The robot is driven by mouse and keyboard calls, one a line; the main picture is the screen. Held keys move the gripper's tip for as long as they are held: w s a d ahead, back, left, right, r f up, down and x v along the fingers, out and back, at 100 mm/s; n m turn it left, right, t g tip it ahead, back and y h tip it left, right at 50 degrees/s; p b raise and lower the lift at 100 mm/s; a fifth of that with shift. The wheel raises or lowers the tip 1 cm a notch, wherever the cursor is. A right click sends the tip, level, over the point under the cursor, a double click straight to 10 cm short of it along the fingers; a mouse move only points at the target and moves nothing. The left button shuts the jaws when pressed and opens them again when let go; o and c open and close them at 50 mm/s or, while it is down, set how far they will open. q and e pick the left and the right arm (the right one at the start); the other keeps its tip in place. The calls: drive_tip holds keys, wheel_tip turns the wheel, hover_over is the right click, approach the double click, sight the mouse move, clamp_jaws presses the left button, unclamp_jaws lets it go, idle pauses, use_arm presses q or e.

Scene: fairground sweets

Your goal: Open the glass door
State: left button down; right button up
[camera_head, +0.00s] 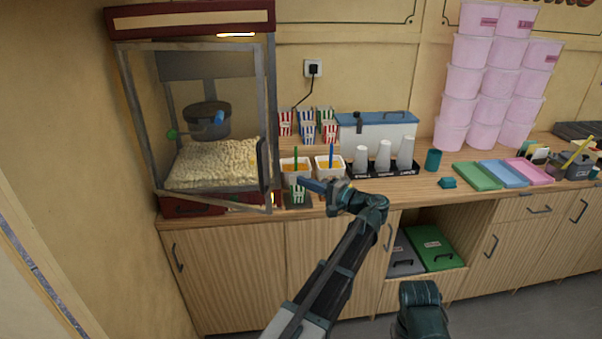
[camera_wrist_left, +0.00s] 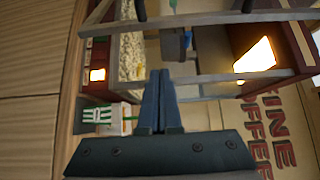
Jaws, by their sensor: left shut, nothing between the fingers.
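The glass door (camera_head: 212,203) is the grey-framed front of the popcorn machine. Its lower edge slants out over the red base at the right, so it looks slightly ajar. Its dark upright handle (camera_head: 262,165) is at the right side. In the left wrist view a grey door bar (camera_wrist_left: 210,20) crosses the top, apart from the machine's post (camera_wrist_left: 215,78). My left gripper (camera_head: 304,184) is shut and empty, right of the handle and apart from it, pointing left. Its fingertips (camera_wrist_left: 160,74) meet in the left wrist view, near the post; I cannot tell if they touch it. My right gripper is not visible.
Two white tubs (camera_head: 329,167) and a striped popcorn box (camera_head: 299,194) stand close to my left gripper. White cups (camera_head: 383,156) stand on a black holder to the right. Popcorn (camera_head: 215,165) and a kettle (camera_head: 206,118) are inside the machine. Floor in front is clear.

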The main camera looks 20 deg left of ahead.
use_arm(q)
drive_tip(key=x, duration=1)
drive_tip(key=shift+s+d+r, duration=0.1)
drive_tip(key=shift+s+d, duration=0.05)
drive_tip(key=shift+s, duration=0.85)
drive_tip(key=shift+s+d, duration=0.2)
drive_tip(key=shift+s, duration=0.75)
drive_tip(key=shift+s, duration=0.1)
